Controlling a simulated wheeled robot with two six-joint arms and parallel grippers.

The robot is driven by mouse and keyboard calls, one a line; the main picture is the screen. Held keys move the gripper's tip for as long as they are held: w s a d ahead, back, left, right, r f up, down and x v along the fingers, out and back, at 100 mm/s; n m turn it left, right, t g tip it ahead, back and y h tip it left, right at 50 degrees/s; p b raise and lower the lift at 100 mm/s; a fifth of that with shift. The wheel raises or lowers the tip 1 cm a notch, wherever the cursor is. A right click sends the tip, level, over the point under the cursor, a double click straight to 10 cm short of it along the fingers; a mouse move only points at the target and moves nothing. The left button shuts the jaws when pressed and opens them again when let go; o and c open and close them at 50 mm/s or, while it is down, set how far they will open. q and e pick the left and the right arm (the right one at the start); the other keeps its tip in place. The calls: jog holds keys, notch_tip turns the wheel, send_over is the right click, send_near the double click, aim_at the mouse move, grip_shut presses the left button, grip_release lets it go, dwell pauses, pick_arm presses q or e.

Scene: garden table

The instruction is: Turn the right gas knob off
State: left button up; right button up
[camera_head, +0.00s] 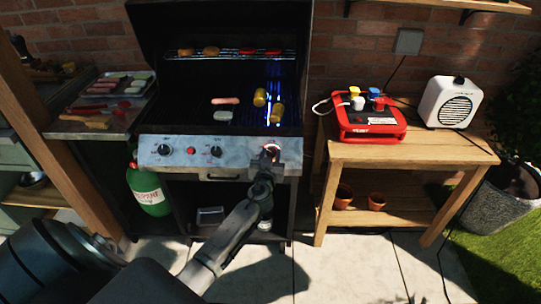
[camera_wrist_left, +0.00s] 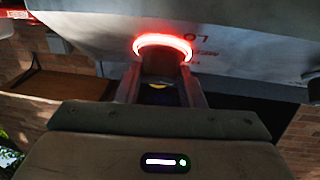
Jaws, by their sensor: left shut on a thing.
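The gas grill (camera_head: 200,172) has a steel front panel with a left knob (camera_head: 164,149), a middle knob (camera_head: 216,152) and a red button between them. The right gas knob sits at the panel's right end, mostly hidden by my left gripper (camera_head: 268,161). In the left wrist view a red glowing ring (camera_wrist_left: 162,45) surrounds the right knob (camera_wrist_left: 162,64), and both fingers are shut on the knob's sides. Part of the "LO" marking shows beside the ring. A blue flame burns inside the grill on the right. My right gripper is not in view.
Sausages, corn and other food (camera_head: 260,97) lie on the grill grates. A green propane tank (camera_head: 150,190) stands below left. A wooden table (camera_head: 400,152) at right holds a red case (camera_head: 368,123) and a white speaker (camera_head: 448,102). A tray of food (camera_head: 70,126) is at left.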

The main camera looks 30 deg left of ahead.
pick_arm(q)
jog(key=shift+a+m+h, duration=0.1)
jog(key=shift+m+h, duration=0.7)
jog(key=shift+m, duration=0.1)
jog(key=shift+r+m+h+p, duration=0.15)
jog(key=shift+m+h+p, duration=0.15)
jog(key=shift+m+p, duration=0.2)
jog(key=m+h+p, duration=0.2)
jog(key=p, duration=0.1)
jog(key=r+m+h+p, duration=0.1)
jog(key=m+h+p, duration=0.1)
jog(key=m+p, duration=0.1)
jog(key=shift+a+p, duration=0.15)
jog(key=shift+p, duration=0.25)
jog(key=m+h+p, duration=0.1)
jog(key=m+p, duration=0.1)
jog(key=p, duration=0.3)
jog(key=m+g+h+p, duration=0.1)
jog(key=m+h+p, duration=0.1)
jog(key=p, duration=0.3)
jog(key=shift+a+f+m+p, duration=0.15)
jog(key=shift+m+p, duration=0.15)
jog(key=shift+m, duration=0.2)
jog(key=shift+f+m+g+h+p, duration=0.1)
jog(key=shift+m+g+h+p, duration=0.4)
jog(key=shift+p, duration=0.3)
jog(key=shift+f+m+p, duration=0.1)
jog(key=shift+m+p, duration=0.2)
